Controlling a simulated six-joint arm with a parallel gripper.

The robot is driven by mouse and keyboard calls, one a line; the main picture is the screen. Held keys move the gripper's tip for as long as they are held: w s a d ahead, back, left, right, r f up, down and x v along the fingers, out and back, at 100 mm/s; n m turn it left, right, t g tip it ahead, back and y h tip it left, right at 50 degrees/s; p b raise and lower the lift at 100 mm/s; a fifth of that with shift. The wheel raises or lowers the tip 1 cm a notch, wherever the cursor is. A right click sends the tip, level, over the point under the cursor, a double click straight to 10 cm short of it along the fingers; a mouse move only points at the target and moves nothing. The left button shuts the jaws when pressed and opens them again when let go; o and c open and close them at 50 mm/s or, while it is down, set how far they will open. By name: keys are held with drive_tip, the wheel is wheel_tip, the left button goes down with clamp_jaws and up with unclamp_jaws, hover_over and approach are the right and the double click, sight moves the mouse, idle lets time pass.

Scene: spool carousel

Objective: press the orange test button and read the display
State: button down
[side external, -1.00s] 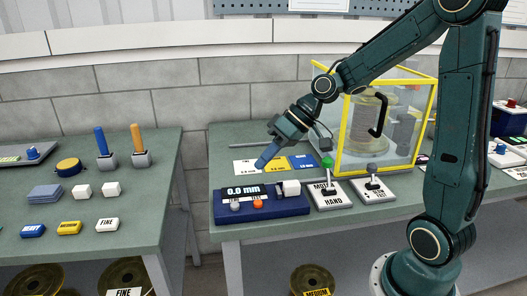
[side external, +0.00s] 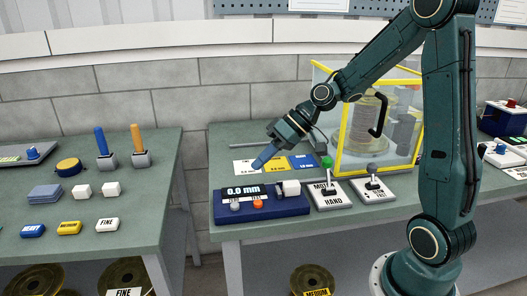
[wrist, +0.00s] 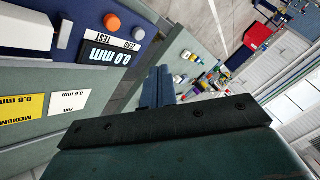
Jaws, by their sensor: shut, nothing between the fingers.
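The orange test button (side external: 258,204) is on the front of a dark blue gauge box (side external: 285,208) on the bench. It also shows in the wrist view (wrist: 112,21), beside a grey button (wrist: 138,33). The display (side external: 243,190) on the same box reads 0.0 mm; the wrist view also shows it reading 0.0 mm (wrist: 110,57). My gripper (side external: 259,164) has its blue fingers together and empty. It is above the bench, behind and above the display, and apart from the button. In the wrist view the fingers (wrist: 158,85) lie right of the display.
White, yellow and blue cards (side external: 273,167) lie behind the box. Two lever switches stand right of it: one with a green knob (side external: 327,162), one grey (side external: 372,169). A yellow-framed clear guard (side external: 342,140) encloses a spool. A side bench (side external: 145,200) holds small blocks.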

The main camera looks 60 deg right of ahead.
drive_tip(key=shift+f, duration=4.1)
drive_tip(key=shift+f, duration=0.95)
drive_tip(key=shift+r, duration=0.2)
idle(0.3)
drive_tip(key=shift+r, duration=0.75)
wheel_tip(320, 180, up, 5)
idle(0.8)
drive_tip(key=shift+s, duration=0.1)
idle(0.6)
